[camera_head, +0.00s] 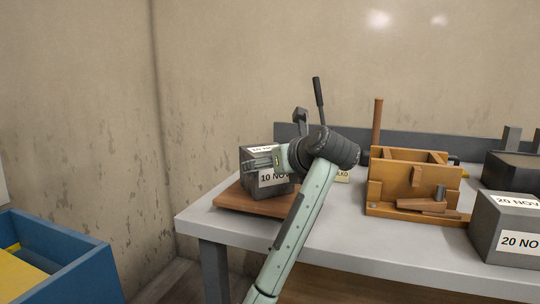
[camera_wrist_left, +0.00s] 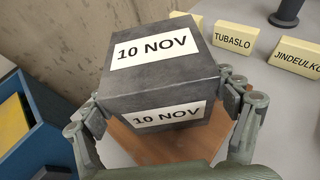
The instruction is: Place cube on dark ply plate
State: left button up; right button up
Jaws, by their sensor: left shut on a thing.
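A grey concrete cube (camera_head: 253,179) with white "10 NOV" labels is between the fingers of my left gripper (camera_head: 268,162). In the left wrist view the fingers of the left gripper (camera_wrist_left: 166,102) press on two opposite sides of the cube (camera_wrist_left: 205,75). A reddish-brown ply plate (camera_head: 232,201) lies at the left end of the table, below the cube; it also shows in the wrist view (camera_wrist_left: 150,150). I cannot tell whether the cube touches the plate or hangs just above it. My right gripper is not in view.
The grey table (camera_head: 340,240) holds a wooden mould (camera_head: 408,180) and a "20 NOV" cube (camera_head: 492,220) to the right. Name blocks "TUBASLO" (camera_wrist_left: 233,40) and "JINDEULKO" (camera_wrist_left: 297,56) stand behind the plate. A blue bin (camera_head: 75,262) stands at the left.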

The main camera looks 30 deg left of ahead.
pick_arm(q)
jog(key=shift+r, duration=0.35)
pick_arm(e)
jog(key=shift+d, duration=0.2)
pick_arm(q)
jog(key=o, duration=1.4)
jog(key=shift+f, duration=0.4)
jog(key=o, duration=0.3)
jog(key=shift+s+r, duration=0.1)
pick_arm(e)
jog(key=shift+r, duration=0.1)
pick_arm(q)
jog(key=shift+d+r, duration=0.1)
jog(key=v, duration=1.2)
jog(key=shift+b, duration=0.4)
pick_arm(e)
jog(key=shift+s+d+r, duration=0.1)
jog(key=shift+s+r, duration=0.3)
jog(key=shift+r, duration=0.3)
